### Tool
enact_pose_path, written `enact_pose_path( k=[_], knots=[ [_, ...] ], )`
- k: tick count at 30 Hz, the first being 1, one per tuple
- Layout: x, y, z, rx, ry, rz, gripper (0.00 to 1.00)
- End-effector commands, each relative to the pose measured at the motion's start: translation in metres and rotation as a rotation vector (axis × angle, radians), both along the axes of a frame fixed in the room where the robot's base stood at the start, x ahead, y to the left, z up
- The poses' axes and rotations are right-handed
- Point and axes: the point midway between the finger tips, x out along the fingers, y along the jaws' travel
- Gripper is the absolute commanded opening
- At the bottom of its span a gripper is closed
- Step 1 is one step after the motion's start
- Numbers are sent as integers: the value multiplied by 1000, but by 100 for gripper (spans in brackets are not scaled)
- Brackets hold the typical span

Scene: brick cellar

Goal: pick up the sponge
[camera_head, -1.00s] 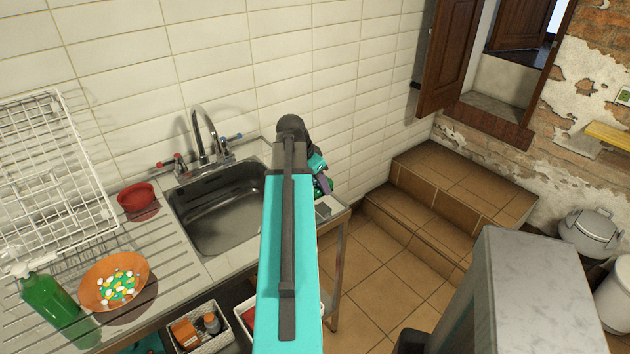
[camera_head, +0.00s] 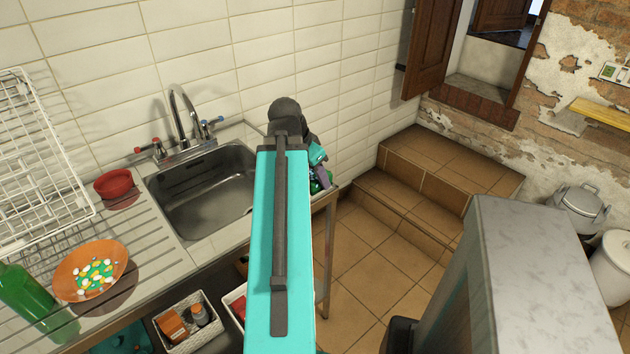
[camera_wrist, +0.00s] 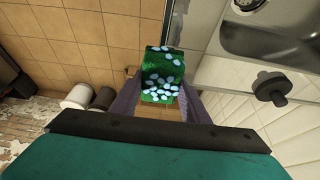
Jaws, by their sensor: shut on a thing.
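The sponge (camera_wrist: 163,68) is a green block with pale blue and white spots. It sits between the two purple fingers of my gripper (camera_wrist: 160,92) in the wrist view, and the fingers are shut on it. In the head view my gripper (camera_head: 321,175) is mostly behind my own arm, at the right end of the sink counter. Only a small green part of the sponge (camera_head: 316,185) shows there. I cannot tell how far it is above the counter.
A metal sink (camera_head: 203,190) lies left of my arm, with a red bowl (camera_head: 114,184), an orange plate (camera_head: 90,271), a green bottle (camera_head: 33,300) and a white rack (camera_head: 38,170). Tiled steps (camera_head: 445,175) and open floor (camera_head: 365,250) lie to the right.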

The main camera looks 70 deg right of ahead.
Motion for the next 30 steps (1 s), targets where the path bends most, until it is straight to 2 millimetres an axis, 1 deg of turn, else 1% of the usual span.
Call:
enact_pose_path(
  k=[1, 13, 30],
  knots=[
    [-1, 1, -5, -2, -1, 0, 17],
    [-8, 10, -2, 0, -1, 0, 17],
    [-9, 12, 1, 0, -1, 0, 17]
  ],
)
